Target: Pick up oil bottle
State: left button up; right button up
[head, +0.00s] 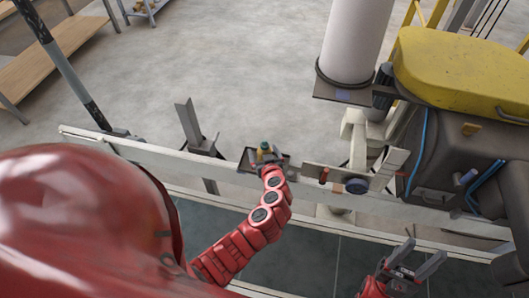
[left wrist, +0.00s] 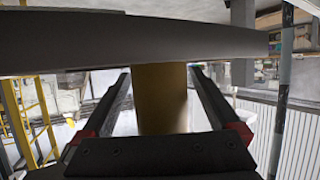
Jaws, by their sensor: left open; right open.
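The oil bottle appears as a yellow-brown cylinder (left wrist: 160,105) between the two fingers of my left gripper (left wrist: 160,76) in the left wrist view. The fingers are open, with a visible gap on each side of it. In the head view, a small yellowish bottle top (head: 264,147) shows at the small dark tray (head: 246,158) on the rail, and my left arm reaches it, hiding most of the bottle. My right gripper (head: 420,261) is open and empty at the lower right, apart from the bottle.
A long pale rail (head: 115,143) crosses in front of me. A red-handled tool (head: 323,175) and dark round knob (head: 356,186) sit right of the tray. The yellow-topped machine (head: 465,70) and a white cylinder (head: 355,40) stand right. Open floor lies beyond.

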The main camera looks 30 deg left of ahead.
pick_arm(q)
jog(key=c, duration=1.4)
grip_shut()
